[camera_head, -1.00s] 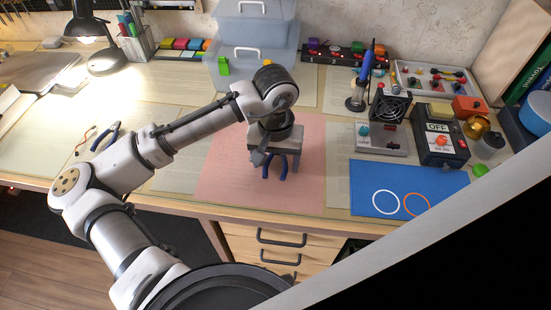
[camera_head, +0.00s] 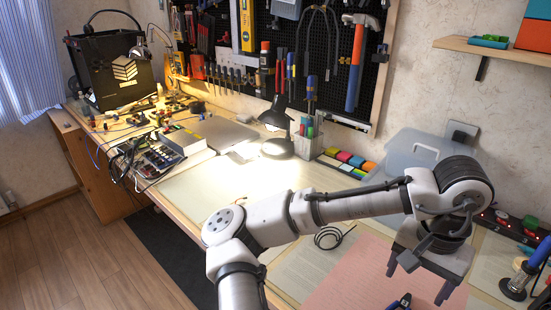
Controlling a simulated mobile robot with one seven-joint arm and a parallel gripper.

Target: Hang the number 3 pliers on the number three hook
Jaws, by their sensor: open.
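The pegboard (camera_head: 289,25) with hanging tools stands on the back wall. The hook numbers cannot be read. My gripper (camera_head: 419,279) is at the lower right, above the pink mat (camera_head: 358,268), with its two dark fingers spread and pointing down. A pair of pliers with blue handles (camera_head: 401,302) shows at the bottom edge, on or just over the mat. Most of it is cut off by the frame, and any number on it cannot be seen. It lies below and left of the gripper, apart from the fingers in this view.
A lit desk lamp (camera_head: 278,140), a holder with pens (camera_head: 307,147) and colored blocks (camera_head: 348,162) stand at the back. A clear storage box (camera_head: 420,150) is behind my arm. Electronics (camera_head: 158,158) crowd the left. The middle of the bench is mostly clear.

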